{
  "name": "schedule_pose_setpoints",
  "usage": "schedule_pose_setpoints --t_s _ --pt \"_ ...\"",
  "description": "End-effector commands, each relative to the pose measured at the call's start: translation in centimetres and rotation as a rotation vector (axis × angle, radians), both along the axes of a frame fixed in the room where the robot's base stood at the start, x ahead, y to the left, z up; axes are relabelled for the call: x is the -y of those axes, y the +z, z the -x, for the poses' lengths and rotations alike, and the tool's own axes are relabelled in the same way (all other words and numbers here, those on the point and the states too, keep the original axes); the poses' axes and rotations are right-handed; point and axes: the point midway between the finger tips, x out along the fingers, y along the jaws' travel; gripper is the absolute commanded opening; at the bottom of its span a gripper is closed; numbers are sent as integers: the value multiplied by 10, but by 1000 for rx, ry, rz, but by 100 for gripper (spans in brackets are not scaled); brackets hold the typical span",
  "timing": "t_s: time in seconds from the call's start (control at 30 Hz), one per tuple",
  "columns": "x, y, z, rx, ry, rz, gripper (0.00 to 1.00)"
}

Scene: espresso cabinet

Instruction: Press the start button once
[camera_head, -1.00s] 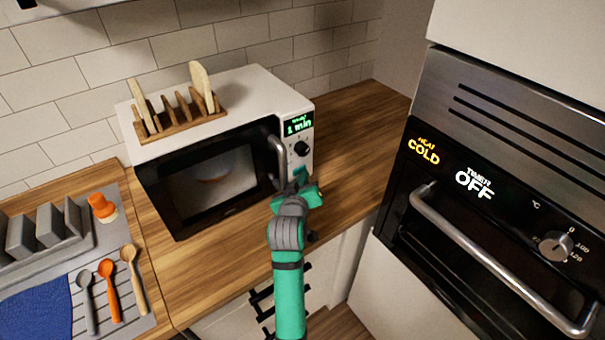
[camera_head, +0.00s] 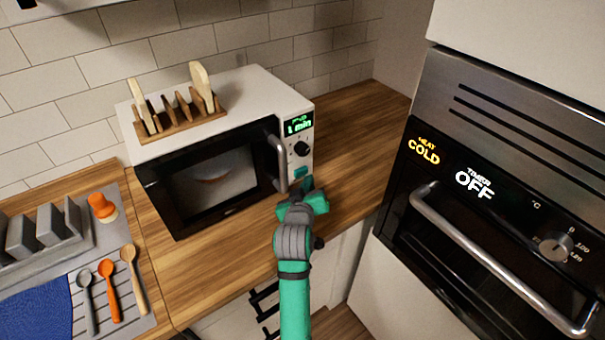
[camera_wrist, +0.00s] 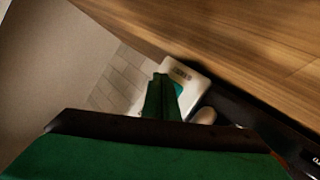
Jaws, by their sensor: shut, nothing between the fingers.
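The white microwave (camera_head: 222,150) stands on the wooden counter with its dark door shut. Its control panel has a lit green display (camera_head: 298,124) reading "1 min" under a smaller line that I cannot read surely. My gripper (camera_head: 306,188) is shut and empty, just in front of and below the button. In the wrist view, my closed fingers (camera_wrist: 160,92) point at the panel, and the teal button (camera_wrist: 178,88) shows partly behind them. The wrist view does not show a clear gap or contact.
The microwave's handle (camera_head: 279,163) juts out left of the button. A wooden rack (camera_head: 180,124) with boards stands on top. A black oven (camera_head: 480,200) with a bar handle stands at right. The counter (camera_head: 352,132) right of the microwave is clear.

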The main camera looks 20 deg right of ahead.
Motion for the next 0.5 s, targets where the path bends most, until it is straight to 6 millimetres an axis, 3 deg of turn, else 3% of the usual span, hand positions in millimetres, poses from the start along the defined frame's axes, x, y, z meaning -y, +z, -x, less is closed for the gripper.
schedule_pose_setpoints --t_s 0.5 --pt "13 -1 33 -1 -2 0 0"
